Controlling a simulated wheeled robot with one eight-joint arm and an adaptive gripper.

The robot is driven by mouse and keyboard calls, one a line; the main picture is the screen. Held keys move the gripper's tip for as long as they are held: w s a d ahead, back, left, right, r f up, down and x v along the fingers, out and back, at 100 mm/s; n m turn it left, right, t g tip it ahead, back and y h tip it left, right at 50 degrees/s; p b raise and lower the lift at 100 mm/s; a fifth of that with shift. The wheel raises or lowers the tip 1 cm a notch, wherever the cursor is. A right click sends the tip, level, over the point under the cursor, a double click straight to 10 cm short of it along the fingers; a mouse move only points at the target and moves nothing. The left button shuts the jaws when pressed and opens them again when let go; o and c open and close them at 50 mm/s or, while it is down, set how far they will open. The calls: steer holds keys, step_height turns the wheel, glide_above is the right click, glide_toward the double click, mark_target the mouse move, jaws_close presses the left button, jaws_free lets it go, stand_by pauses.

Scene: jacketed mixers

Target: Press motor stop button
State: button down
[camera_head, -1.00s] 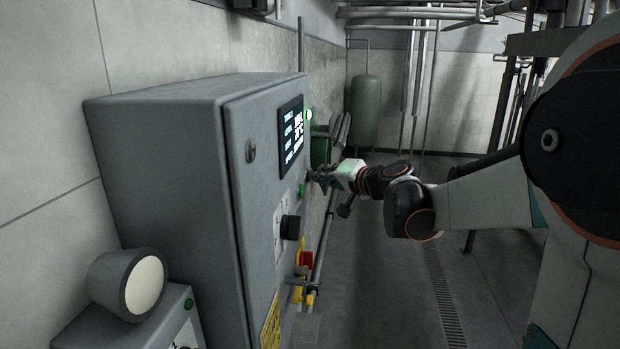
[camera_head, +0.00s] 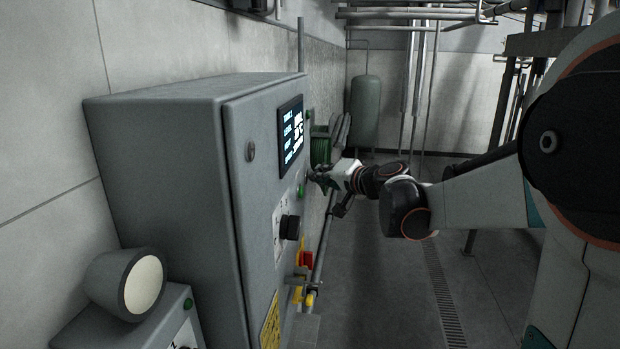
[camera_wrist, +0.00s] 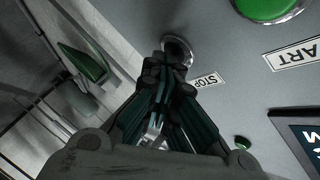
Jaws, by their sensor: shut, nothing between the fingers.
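The motor stop button (camera_wrist: 178,46) is a dark round button in a metal ring on the grey cabinet face, beside a STOP label (camera_wrist: 208,80) in the wrist view. My gripper (camera_wrist: 166,70) is shut and empty, with its fingertips right at the button and covering part of it. I cannot tell whether they touch. In the head view my gripper (camera_head: 312,178) is at the cabinet door and hides the stop button. The green start button (camera_wrist: 268,6) lies to the right, and shows in the head view (camera_head: 301,190) just below my gripper.
The grey cabinet (camera_head: 170,160) carries a lit screen (camera_head: 291,136), a dim green lamp (camera_head: 309,115), a black knob (camera_head: 290,227) and a red and yellow switch (camera_head: 306,260). A pipe (camera_head: 325,245) runs beside it. The floor to the right is open.

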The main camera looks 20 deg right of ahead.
steer(key=shift+d, duration=0.15)
steer(key=shift+s+d, duration=0.5)
steer(key=shift+d, duration=0.1)
steer(key=s+d, duration=0.2)
steer(key=d, duration=0.2)
steer(key=shift+s+d+b, duration=0.1)
steer(key=shift+s+b, duration=0.2)
steer(key=shift+s, duration=0.1)
stand_by(0.8)
